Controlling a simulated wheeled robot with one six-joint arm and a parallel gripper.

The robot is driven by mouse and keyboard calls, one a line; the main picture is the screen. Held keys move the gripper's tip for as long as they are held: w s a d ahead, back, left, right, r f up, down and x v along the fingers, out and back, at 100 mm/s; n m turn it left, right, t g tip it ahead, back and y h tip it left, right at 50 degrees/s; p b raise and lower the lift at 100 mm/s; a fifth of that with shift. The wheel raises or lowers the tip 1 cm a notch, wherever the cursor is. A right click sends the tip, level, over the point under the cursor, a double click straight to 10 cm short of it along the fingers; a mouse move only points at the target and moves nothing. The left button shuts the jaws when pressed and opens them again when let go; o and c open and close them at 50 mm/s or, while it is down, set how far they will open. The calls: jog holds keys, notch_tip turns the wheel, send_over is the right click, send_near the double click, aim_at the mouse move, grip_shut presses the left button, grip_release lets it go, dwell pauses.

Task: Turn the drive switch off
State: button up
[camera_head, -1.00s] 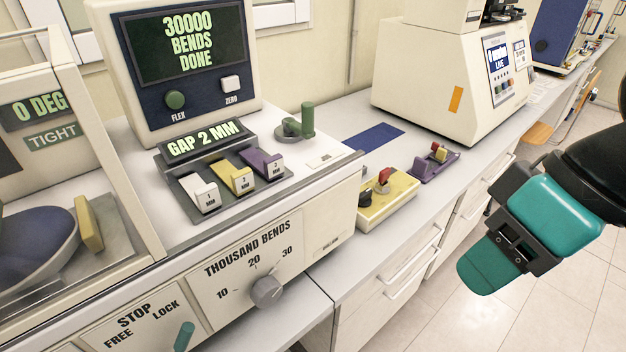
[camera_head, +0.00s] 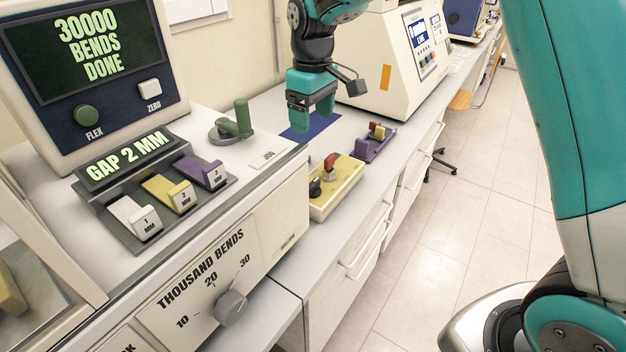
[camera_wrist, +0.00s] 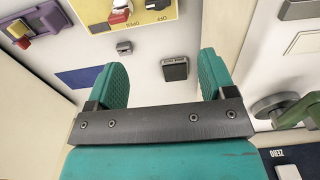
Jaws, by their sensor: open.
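A yellow box (camera_head: 345,198) on the bench carries a red-topped lever (camera_head: 330,166) and a black knob (camera_head: 315,187). The box also shows at the top of the wrist view (camera_wrist: 183,22), cut off by the frame. There an OFF label sits by the black part and an OPEN label by the red lever. No readable label says "drive", so I cannot tell for sure which one is the drive switch. My teal gripper (camera_head: 311,115) is open and empty above the bench, behind the yellow box. In the wrist view its fingers (camera_wrist: 163,75) are spread apart and touch nothing.
A purple holder (camera_head: 368,150) stands behind the yellow box, near a flat blue mat (camera_head: 318,127). A green handle (camera_head: 243,119) and the gap switches (camera_head: 170,192) are on the machine at left. A cream machine (camera_head: 375,75) stands behind. Open floor lies at right.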

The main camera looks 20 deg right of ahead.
aim_at(313, 183)
notch_tip(313, 183, down, 18)
jog(key=p, duration=0.4)
jog(key=shift+w+d+r, duration=0.1)
jog(key=shift+w+r, duration=0.05)
jog(key=shift+r, duration=0.05)
jog(key=c, duration=0.9)
